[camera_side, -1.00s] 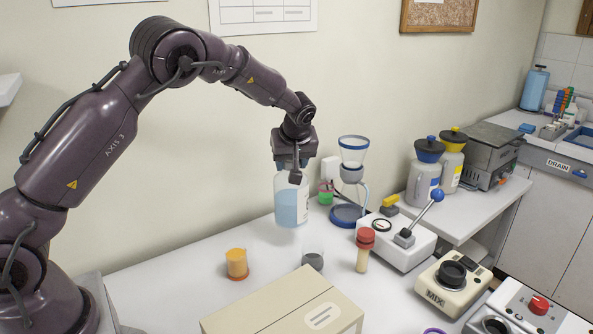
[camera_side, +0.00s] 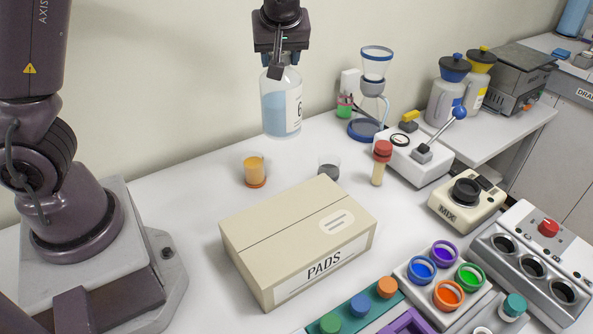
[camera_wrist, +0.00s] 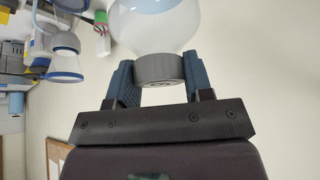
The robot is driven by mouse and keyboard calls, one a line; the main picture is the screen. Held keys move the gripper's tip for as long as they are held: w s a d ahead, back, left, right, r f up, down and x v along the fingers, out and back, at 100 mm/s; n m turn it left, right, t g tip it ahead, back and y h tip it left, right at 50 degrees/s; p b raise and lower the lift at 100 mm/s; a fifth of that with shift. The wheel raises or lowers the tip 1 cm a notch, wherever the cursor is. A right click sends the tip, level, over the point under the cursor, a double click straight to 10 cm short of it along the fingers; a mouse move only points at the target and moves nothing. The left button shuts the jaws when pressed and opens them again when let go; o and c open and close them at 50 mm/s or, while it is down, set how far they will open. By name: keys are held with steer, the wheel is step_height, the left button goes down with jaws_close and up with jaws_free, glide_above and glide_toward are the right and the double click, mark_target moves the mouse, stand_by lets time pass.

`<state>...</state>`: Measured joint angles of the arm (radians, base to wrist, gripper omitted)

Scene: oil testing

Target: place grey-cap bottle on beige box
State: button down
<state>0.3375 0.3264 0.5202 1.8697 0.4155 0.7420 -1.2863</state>
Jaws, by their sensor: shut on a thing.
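The grey-cap bottle (camera_side: 281,108) is clear with blue liquid and a white label showing a 6. It hangs upright in my gripper (camera_side: 280,66), above the back of the table, behind the beige box. In the wrist view the grey cap (camera_wrist: 159,70) sits between the two fingers of my gripper (camera_wrist: 160,82), which is shut on it. The beige box (camera_side: 289,218), marked PADS, lies flat on the table in front of the bottle. Its top is bare apart from a printed label.
An orange cup (camera_side: 254,171) and a grey cup (camera_side: 328,168) stand behind the box. A red-topped vial (camera_side: 380,163) stands to its right. Racks of coloured caps (camera_side: 449,276) and a MIX device (camera_side: 466,200) are further right. A blue-based funnel stand (camera_side: 367,128) is at the back.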

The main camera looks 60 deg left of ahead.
steer(key=d+r+m+t+h, duration=0.1)
steer(key=d+r+m+t, duration=0.15)
steer(key=d, duration=0.95)
steer(key=s+d+r+m+h, duration=0.1)
steer(key=s+d+m, duration=0.3)
steer(key=s+d, duration=0.5)
step_height(320, 180, down, 8)
steer(key=shift+a+r, duration=0.2)
steer(key=shift+f, duration=0.1)
steer(key=c, duration=0.5)
jaws_free()
